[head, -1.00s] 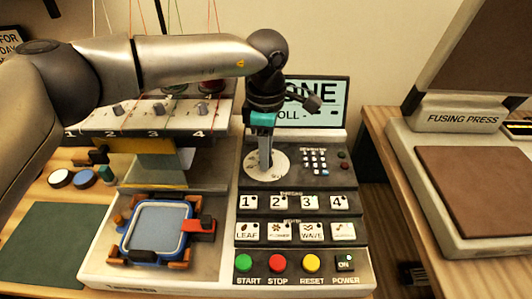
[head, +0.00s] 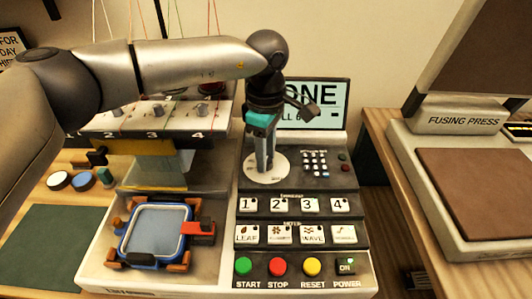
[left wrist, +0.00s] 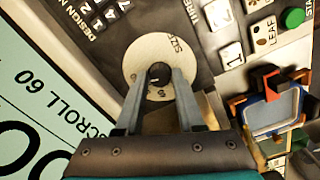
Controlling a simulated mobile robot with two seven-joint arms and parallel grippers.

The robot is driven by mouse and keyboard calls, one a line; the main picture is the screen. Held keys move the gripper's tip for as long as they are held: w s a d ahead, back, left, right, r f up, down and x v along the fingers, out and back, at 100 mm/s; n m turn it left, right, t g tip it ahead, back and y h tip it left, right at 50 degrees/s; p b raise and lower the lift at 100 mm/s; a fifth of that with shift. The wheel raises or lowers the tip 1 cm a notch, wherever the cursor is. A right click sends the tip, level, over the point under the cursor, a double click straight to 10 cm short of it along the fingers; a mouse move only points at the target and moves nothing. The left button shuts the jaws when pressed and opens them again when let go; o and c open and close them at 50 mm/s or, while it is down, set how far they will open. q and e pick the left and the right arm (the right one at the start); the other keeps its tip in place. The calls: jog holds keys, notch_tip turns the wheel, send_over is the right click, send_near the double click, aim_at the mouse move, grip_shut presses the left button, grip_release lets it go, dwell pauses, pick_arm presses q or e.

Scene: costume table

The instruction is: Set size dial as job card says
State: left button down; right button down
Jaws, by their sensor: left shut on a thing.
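The size dial (left wrist: 131,67) is a pale round disc with a dark knob (left wrist: 157,73) at its centre, marked SIZE. In the head view the dial plate (head: 251,168) sits at the upper left of the control panel. My left gripper (left wrist: 158,78) points down at the dial with its two fingers shut on the knob. It also shows in the head view (head: 264,165), where the fingers hide the knob. The display (head: 318,103) behind the arm reads partly "ONE" and, in the wrist view, "SCROLL 60". The job card's text cannot be made out. My right gripper is not in view.
Thread buttons 1 to 4 (head: 292,205), motif buttons (head: 294,234) and START (head: 243,265), STOP, RESET and POWER lie below the dial. A blue hoop (head: 157,233) sits left of the panel. A fusing press (head: 458,121) stands at the right.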

pick_arm(q)
jog(key=c, duration=0.8)
grip_release()
jog(key=shift+o, duration=1.4)
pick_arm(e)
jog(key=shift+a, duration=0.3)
pick_arm(q)
jog(key=shift+r, duration=0.1)
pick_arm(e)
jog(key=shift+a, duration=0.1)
pick_arm(q)
notch_tip(320, 180, up, 8)
jog(key=shift+p, duration=0.75)
notch_tip(320, 180, up, 7)
jog(key=p, duration=0.1)
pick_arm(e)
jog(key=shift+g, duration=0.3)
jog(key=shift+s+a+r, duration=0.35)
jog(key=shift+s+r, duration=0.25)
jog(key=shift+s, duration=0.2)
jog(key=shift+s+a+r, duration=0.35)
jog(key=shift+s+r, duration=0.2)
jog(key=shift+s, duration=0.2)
